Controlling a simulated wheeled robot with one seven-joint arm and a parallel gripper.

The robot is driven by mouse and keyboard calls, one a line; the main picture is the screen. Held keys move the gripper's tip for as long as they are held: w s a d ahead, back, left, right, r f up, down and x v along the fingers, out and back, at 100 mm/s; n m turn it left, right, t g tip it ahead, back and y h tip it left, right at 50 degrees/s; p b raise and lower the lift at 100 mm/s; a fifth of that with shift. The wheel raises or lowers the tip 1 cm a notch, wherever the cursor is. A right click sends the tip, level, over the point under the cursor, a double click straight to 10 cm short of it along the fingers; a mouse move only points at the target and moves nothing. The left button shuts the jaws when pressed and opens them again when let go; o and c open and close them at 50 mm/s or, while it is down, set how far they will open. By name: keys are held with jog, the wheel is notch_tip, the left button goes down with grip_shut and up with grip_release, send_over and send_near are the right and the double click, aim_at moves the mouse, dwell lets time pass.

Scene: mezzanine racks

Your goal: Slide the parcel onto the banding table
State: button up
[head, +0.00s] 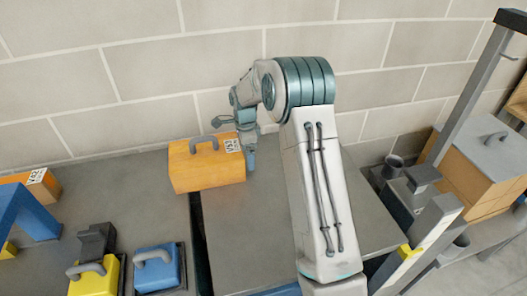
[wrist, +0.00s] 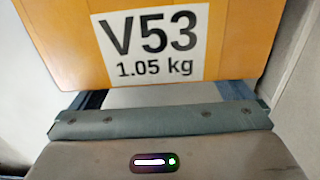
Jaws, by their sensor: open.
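The parcel is an orange box (head: 205,172) with a grey handle on top and a white label. In the wrist view the parcel (wrist: 180,68) fills the upper part, and its label reads V53, 1.05 kg. It sits at the seam between the left grey surface and the right grey tabletop, which looks like the banding table (head: 265,235), and appears to span the gap. My gripper (head: 251,160) is open at the parcel's right end, by the label. I cannot tell whether it touches the parcel. The fingertips are not clearly visible.
A second orange box (head: 40,187), a blue frame (head: 28,212), a yellow item (head: 95,280) and a blue item (head: 158,268) stand on the left surface. A grey post (head: 470,95) and a large box (head: 480,165) stand at right. A block wall is behind.

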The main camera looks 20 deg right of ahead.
aim_at(193, 155)
jog(key=shift+a, duration=9)
jog(key=shift+a+p, duration=0.4)
jog(key=shift+a, duration=0.9)
jog(key=shift+d, duration=0.15)
jog(key=shift+d+r, duration=0.1)
jog(key=shift+d, duration=1.35)
notch_tip(193, 155, up, 13)
jog(key=p, duration=0.8)
